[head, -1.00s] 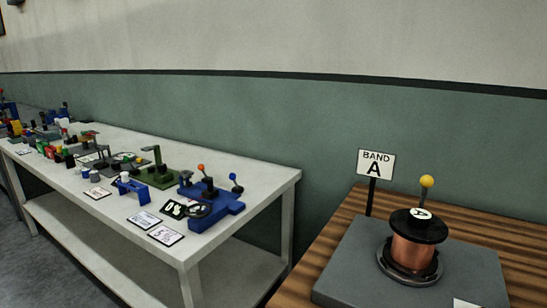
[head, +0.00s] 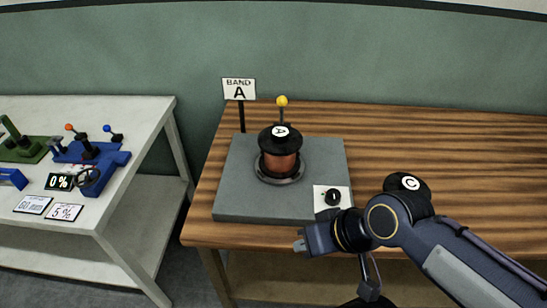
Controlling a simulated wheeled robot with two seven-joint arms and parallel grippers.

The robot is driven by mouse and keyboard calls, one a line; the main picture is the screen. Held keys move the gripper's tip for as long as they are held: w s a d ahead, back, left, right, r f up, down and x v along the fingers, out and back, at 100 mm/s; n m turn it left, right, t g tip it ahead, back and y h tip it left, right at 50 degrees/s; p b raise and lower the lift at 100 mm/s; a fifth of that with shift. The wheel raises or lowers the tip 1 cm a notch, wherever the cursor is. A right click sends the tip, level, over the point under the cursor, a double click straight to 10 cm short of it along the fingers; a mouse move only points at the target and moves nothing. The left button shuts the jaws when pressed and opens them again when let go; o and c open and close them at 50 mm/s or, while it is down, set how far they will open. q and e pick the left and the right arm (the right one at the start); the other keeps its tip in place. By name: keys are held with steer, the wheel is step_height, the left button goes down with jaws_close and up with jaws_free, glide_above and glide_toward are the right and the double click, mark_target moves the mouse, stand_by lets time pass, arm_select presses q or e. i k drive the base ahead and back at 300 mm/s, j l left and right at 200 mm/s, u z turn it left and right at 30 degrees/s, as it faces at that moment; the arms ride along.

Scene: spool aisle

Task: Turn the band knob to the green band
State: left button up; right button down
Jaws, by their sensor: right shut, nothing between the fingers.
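The band knob (head: 333,197) is a small black dial on a white plate, at the front right corner of a grey base block. Its pointer and any colour bands are too small to read, and no green band can be made out. My right gripper (head: 301,242) is just in front of the block, below and left of the knob, apart from it. It is shut and empty. My right forearm comes in from the lower right. My left gripper is out of view.
On the grey block (head: 240,195) stands a copper spool (head: 280,165) marked A, with a yellow-ball lever (head: 282,102) and a BAND A sign (head: 239,90) behind. A black top marked C (head: 408,183) is partly hidden by my arm. A white table (head: 150,125) with devices stands left.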

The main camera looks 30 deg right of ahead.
mark_target(333, 196)
steer(key=z, duration=1.55)
steer(key=i+j+z, duration=0.1)
steer(key=i+j, duration=0.05)
steer(key=i, duration=0.05)
